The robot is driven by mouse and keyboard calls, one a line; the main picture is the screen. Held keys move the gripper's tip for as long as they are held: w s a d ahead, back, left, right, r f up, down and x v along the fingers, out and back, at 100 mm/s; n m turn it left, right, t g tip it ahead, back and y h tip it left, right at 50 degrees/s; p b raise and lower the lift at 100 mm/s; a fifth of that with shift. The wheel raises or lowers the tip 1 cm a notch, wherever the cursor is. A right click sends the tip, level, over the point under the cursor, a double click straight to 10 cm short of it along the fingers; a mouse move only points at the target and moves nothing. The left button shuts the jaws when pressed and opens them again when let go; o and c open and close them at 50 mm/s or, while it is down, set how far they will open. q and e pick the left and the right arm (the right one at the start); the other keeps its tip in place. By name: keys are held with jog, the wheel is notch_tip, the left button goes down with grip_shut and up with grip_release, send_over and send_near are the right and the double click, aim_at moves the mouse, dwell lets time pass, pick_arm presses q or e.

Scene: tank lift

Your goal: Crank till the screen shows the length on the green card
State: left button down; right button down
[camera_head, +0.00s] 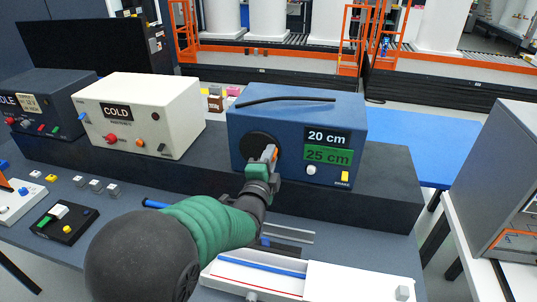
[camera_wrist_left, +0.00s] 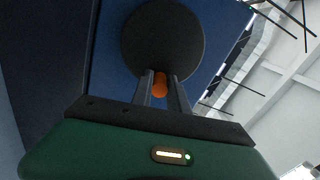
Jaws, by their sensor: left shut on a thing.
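A blue box (camera_head: 275,112) stands on a black ledge. Its dark screen (camera_head: 327,137) reads 20 cm, and the green card (camera_head: 327,155) just below it reads 25 cm. A round black crank disc (camera_head: 257,148) is on the left of its front, and it also fills the top of the left wrist view (camera_wrist_left: 162,40). My left gripper (camera_head: 268,158) is shut on the orange crank handle (camera_wrist_left: 160,84), which shows between its two fingers. The arm hides the lower part of the disc in the head view. My right gripper is not in view.
A cream box (camera_head: 140,115) labelled COLD stands left of the blue box. A white tray (camera_head: 258,277) with a blue rod lies in front, below my arm. A grey cabinet (camera_head: 497,200) stands at the right. Small blocks and panels lie at the left.

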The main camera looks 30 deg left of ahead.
pick_arm(q)
jog(key=m, duration=0.1)
jog(key=f+m, duration=0.1)
jog(key=m, duration=0.2)
jog(key=shift+d+f+m, duration=0.2)
jog(key=shift+f+m, duration=0.15)
jog(key=shift+m, duration=0.05)
jog(key=shift+s+a+f+m+p, duration=0.15)
jog(key=shift+a+f+m+p, duration=0.45)
jog(key=shift+m, duration=1.75)
jog(key=shift+s+a+f+m+p, duration=0.1)
jog(key=shift+a+f+m+p, duration=0.2)
jog(key=shift+f+m+p, duration=1.35)
jog(key=shift+s+a+r+m+p, duration=0.15)
jog(key=shift+a+m, duration=0.3)
jog(key=shift+m, duration=2.55)
jog(key=shift+a+f, duration=0.1)
jog(key=shift+f, duration=0.05)
jog(key=c, duration=1.3)
grip_release()
jog(key=shift+r, duration=0.2)
jog(key=shift+a, duration=0.1)
